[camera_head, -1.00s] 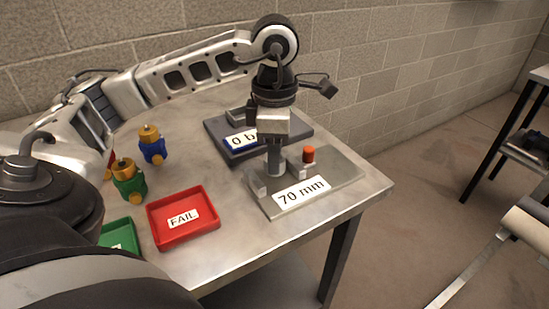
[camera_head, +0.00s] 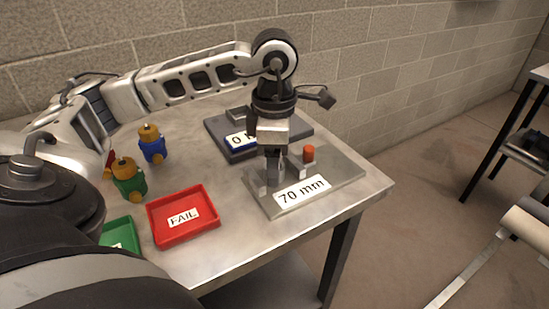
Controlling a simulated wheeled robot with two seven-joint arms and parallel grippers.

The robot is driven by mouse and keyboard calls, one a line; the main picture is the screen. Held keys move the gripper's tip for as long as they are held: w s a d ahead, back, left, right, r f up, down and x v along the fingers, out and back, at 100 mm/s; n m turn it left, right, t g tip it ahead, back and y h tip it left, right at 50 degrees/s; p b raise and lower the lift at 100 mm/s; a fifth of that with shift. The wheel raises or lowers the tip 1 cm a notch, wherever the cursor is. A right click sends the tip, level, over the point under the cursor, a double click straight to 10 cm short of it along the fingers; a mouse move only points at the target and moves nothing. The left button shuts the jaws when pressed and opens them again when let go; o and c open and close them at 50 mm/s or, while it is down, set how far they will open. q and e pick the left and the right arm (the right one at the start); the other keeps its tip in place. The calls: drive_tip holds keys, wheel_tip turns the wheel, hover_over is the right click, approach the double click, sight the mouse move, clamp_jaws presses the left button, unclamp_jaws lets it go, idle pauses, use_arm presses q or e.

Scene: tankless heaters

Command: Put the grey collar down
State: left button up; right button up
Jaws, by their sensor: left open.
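My left gripper (camera_head: 272,178) reaches down over the grey plate (camera_head: 333,178) labelled "70 mm". It is open, with its fingertips low, close to the plate's left part. The grey collar is hard to make out: a grey shape at the fingertips may be it, but the fingers hide most of it and I cannot tell whether it touches the plate. To the right on the plate stands a small grey block with an orange-red knob (camera_head: 308,153). My right gripper is not in view.
A dark plate (camera_head: 215,126) with a partly hidden label lies behind. A red FAIL tray (camera_head: 210,229) and a green tray (camera_head: 122,228) are at the front left. Blue (camera_head: 153,150) and green (camera_head: 131,188) brass-topped fittings stand at the left. A block wall rises behind the table.

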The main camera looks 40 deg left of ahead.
use_arm(q)
drive_tip(key=shift+r, duration=0.55)
wheel_tip(320, 180, up, 11)
drive_tip(key=p, duration=0.2)
drive_tip(key=shift+p, duration=0.35)
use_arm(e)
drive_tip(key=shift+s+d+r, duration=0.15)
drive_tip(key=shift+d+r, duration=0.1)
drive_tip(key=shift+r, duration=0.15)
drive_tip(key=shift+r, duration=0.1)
